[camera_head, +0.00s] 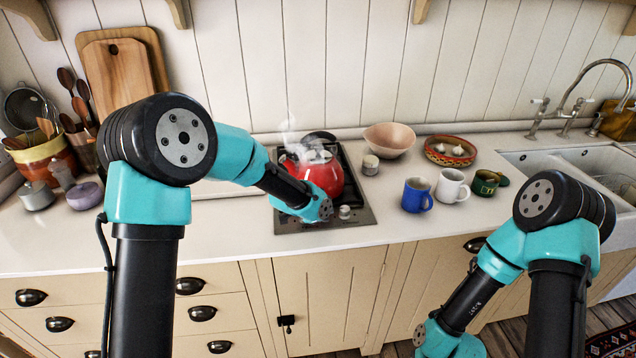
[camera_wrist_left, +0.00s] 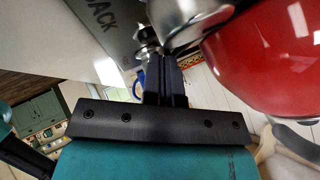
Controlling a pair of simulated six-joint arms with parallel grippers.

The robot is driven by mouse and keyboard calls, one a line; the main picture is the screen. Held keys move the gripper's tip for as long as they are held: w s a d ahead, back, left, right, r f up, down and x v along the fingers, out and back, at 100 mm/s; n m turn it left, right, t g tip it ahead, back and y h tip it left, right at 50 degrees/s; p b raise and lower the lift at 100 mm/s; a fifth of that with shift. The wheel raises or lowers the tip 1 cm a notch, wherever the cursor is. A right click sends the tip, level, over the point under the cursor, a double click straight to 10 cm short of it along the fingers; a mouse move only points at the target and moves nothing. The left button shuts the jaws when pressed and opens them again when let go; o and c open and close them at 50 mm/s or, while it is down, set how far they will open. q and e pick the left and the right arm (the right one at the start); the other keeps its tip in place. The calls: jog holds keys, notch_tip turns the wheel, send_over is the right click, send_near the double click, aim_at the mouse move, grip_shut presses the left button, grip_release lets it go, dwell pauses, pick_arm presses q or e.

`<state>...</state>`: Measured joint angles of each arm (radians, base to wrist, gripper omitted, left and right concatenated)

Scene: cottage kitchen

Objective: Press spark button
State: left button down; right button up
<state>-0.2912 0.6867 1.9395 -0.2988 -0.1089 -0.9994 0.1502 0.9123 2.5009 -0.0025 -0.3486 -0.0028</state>
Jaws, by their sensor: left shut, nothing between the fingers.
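The spark button cannot be told apart in either view; my left arm covers part of the hob's front. The steel hob (camera_head: 355,217) has a small silver knob (camera_head: 345,212) at its front, right of my left wrist. In the left wrist view, my left gripper (camera_wrist_left: 164,65) is shut and empty. Its tips are close to a silver knob (camera_wrist_left: 148,50) on the hob panel (camera_wrist_left: 105,30), which carries the printed word "BACK". Contact cannot be told. My right arm hangs low at the right of the head view, its gripper out of view.
A red kettle (camera_head: 328,174) steams on the hob, close to my left wrist; it also fills the right of the wrist view (camera_wrist_left: 270,55). A blue mug (camera_head: 416,196), white mug (camera_head: 451,187) and green mug (camera_head: 485,183) stand to the right. The front counter left of the hob is clear.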

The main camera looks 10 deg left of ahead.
pick_arm(q)
jog(key=shift+f, duration=0.1)
dwell(0.3)
jog(key=shift+f, duration=0.35)
dwell(0.3)
jog(key=shift+r, duration=0.45)
jog(key=shift+r, duration=3)
jog(key=shift+a, duration=0.1)
